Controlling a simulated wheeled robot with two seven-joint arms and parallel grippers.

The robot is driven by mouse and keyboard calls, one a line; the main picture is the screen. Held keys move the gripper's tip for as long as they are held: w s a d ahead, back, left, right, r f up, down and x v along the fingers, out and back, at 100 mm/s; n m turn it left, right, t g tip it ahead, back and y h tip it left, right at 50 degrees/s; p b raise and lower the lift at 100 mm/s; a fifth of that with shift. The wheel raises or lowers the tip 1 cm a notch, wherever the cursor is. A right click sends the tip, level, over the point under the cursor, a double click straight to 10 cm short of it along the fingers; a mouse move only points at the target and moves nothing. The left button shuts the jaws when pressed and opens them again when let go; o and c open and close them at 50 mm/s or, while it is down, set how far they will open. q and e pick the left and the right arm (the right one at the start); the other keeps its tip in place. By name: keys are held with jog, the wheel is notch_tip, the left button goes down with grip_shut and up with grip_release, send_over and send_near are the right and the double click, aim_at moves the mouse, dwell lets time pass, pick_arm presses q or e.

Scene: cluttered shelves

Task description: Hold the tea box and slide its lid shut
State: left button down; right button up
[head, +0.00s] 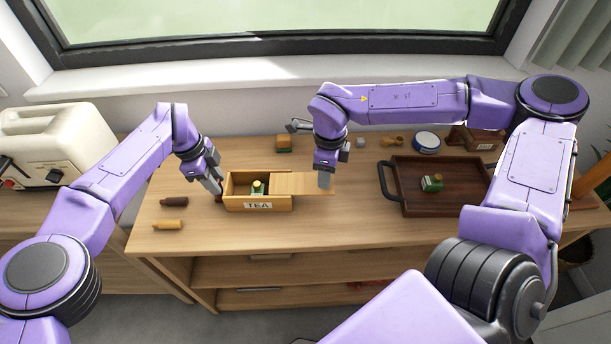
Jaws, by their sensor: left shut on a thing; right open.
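The wooden tea box (230,203), with a TEA label on its front, stands on the shelf top left of the middle. A small green and yellow item (258,187) shows inside its open left part. The lid (308,182) covers the right part and sticks out past the box's right end. My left gripper (217,194) is at the box's left end, shut on the box wall; its fingertips are small in the picture. My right gripper (325,182) points down at the lid's outer right end. It is open; whether it touches the lid I cannot tell.
A dark tray (465,207) with a black handle holds a small green item (431,183) on the right. A brown bottle (174,202) and a tan bottle (168,224) lie left of the box. Several small things stand along the back. The front middle is clear.

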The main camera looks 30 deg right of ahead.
aim_at(284, 183)
grip_shut()
jog(key=shift+w+a, duration=0.9)
jog(key=shift+a, duration=0.4)
jog(key=shift+w+a, duration=0.85)
jog(key=shift+a, duration=0.5)
jog(key=shift+w+a, duration=0.9)
jog(key=shift+a, duration=0.4)
jog(key=shift+w+a, duration=0.25)
jog(key=shift+a, duration=0.05)
jog(key=shift+o, duration=1.2)
grip_release()
notch_tip(284, 183, up, 12)
